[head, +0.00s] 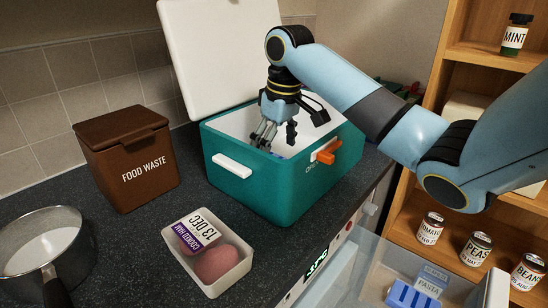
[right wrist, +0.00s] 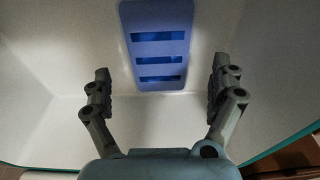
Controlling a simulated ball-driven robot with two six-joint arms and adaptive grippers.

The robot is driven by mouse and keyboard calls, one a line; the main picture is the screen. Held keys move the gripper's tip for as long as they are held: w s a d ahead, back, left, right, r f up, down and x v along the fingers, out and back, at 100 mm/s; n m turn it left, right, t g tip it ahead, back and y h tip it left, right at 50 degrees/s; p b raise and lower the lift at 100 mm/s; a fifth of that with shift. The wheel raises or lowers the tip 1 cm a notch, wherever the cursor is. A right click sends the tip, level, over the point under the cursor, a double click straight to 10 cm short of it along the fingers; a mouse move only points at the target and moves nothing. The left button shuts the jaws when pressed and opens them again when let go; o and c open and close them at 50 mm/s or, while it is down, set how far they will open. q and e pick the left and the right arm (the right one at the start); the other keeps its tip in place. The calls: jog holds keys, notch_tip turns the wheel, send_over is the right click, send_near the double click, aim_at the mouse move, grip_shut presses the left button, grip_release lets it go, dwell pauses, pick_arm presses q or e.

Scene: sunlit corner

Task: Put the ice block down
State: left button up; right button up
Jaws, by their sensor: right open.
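The ice block (right wrist: 156,52) is a blue slab with several darker slots. In the right wrist view it lies on the white floor of the cool box, ahead of my right gripper's fingertips. My right gripper (right wrist: 160,80) is open, with a finger on each side and clear space between the fingers and the block. In the head view my right gripper (head: 278,134) reaches down into the teal cool box (head: 258,190), whose white lid (head: 215,50) stands open. The block is mostly hidden there by the box wall and gripper. My left gripper is not in view.
A brown food waste bin (head: 128,165) stands left of the box. A white tub of ham (head: 215,275) sits in front, and a pan (head: 45,245) is at the left. Wooden shelves with cans (head: 478,248) stand at the right. A clear drawer (head: 380,265) is open below the counter.

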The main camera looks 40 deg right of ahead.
notch_tip(320, 180, up, 11)
jog(key=s+p, duration=0.1)
jog(key=p, duration=0.1)
jog(key=shift+s+f, duration=0.15)
jog(key=shift+s, duration=0.15)
jog(key=shift+d, duration=0.1)
